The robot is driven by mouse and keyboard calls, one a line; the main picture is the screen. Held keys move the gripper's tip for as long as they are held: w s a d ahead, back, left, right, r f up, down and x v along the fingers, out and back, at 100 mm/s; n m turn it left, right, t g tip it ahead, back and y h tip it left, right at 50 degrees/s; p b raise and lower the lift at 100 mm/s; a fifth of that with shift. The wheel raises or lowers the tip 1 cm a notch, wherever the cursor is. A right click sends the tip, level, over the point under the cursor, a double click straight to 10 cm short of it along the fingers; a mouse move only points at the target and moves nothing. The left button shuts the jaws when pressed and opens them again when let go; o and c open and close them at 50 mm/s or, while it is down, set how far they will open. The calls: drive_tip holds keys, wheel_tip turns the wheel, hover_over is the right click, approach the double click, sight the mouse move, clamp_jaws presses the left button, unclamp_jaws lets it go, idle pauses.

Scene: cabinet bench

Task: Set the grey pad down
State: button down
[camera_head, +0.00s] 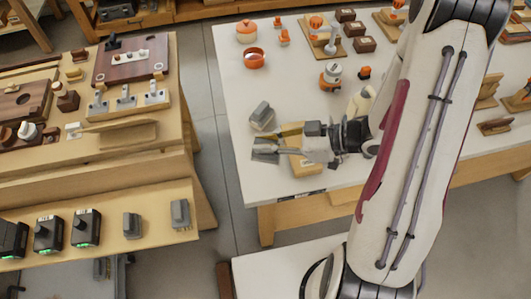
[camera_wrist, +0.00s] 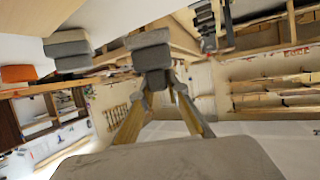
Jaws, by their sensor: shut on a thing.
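The grey pad (camera_head: 265,151) is held at the tips of my gripper (camera_head: 278,149), over the front left corner of the white table (camera_head: 236,165). In the wrist view the grey pad (camera_wrist: 150,40) shows at the far end of the two fingers, which close in on it. My gripper (camera_wrist: 155,80) is shut on it. I cannot tell whether the pad touches the table. A second grey block (camera_head: 262,116) stands on the table just behind the held pad; it also shows in the wrist view (camera_wrist: 68,45), left of the held pad.
A yellowish wooden block (camera_head: 305,166) lies under my gripper. An orange-rimmed bowl (camera_head: 254,58) and an orange-topped pot (camera_head: 247,31) stand farther back. The table's left strip is mostly clear. A wooden bench (camera_head: 150,150) with a lower shelf (camera_head: 165,222) stands left, across a floor gap.

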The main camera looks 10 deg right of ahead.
sight(270, 154)
drive_tip(key=shift+f, duration=0.8)
drive_tip(key=shift+f, duration=0.15)
drive_tip(key=shift+f, duration=1.95)
drive_tip(key=shift+f, duration=0.1)
drive_tip(key=c, duration=2)
unclamp_jaws()
drive_tip(key=shift+o, duration=0.2)
drive_tip(key=shift+s+d+r, duration=0.2)
drive_tip(key=shift+d+r, duration=0.2)
drive_tip(key=shift+d, duration=0.15)
drive_tip(key=shift+v, duration=5.35)
